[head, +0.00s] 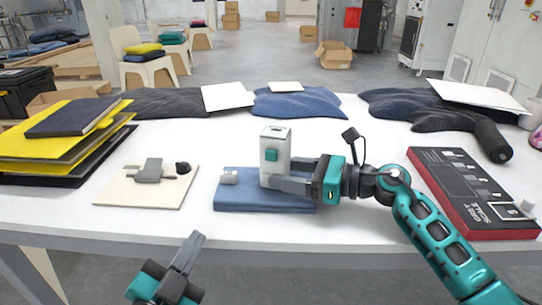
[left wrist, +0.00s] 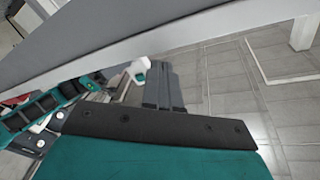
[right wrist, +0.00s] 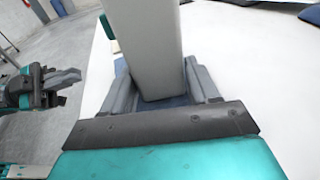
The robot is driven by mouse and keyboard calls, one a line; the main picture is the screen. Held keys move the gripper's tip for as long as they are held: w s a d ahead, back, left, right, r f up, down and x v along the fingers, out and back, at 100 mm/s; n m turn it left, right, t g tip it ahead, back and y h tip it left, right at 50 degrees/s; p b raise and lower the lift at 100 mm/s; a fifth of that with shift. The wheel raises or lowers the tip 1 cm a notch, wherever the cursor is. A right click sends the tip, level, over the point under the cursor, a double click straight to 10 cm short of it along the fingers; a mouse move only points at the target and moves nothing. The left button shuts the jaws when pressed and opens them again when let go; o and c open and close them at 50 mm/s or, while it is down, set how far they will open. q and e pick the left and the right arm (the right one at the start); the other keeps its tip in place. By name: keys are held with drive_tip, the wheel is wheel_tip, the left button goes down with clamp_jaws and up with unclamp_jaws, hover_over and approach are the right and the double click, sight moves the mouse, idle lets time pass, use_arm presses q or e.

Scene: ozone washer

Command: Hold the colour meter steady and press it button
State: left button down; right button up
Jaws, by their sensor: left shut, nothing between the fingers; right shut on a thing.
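The colour meter (head: 275,150), a white upright box with a teal button (head: 271,155) on its front, stands on a folded blue cloth (head: 240,199) on the table. My right gripper (head: 284,174) is shut on its lower part from the right. The right wrist view shows the meter's pale body (right wrist: 150,50) between the fingers (right wrist: 158,90). My left gripper (head: 192,243) is shut and empty, below and in front of the table's front edge, apart from the meter. Its closed fingers also show in the left wrist view (left wrist: 162,85).
A small white piece (head: 229,176) lies on the cloth, left of the meter. A beige board (head: 120,190) with grey parts lies further left, beside stacked yellow and black folders (head: 50,150). A red-and-black scale (head: 470,190) is at right. Dark garments (head: 170,102) line the back.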

sight(271, 155)
use_arm(q)
drive_tip(key=d+r+m+g+h, duration=0.2)
drive_tip(key=d+r+m+h, duration=0.2)
drive_tip(key=m+h, duration=0.3)
drive_tip(key=d+r+m+g+h, duration=0.3)
drive_tip(key=m+h, duration=0.4)
drive_tip(key=m, duration=0.8)
drive_tip(key=shift+d+r+m, duration=0.3)
drive_tip(key=shift+d+r, duration=0.55)
drive_tip(key=shift+r, duration=0.05)
drive_tip(key=shift+w, duration=0.1)
drive_tip(key=w+d, duration=0.2)
drive_tip(key=w, duration=0.6)
drive_tip(key=shift+w, duration=0.25)
drive_tip(key=shift+w, duration=0.45)
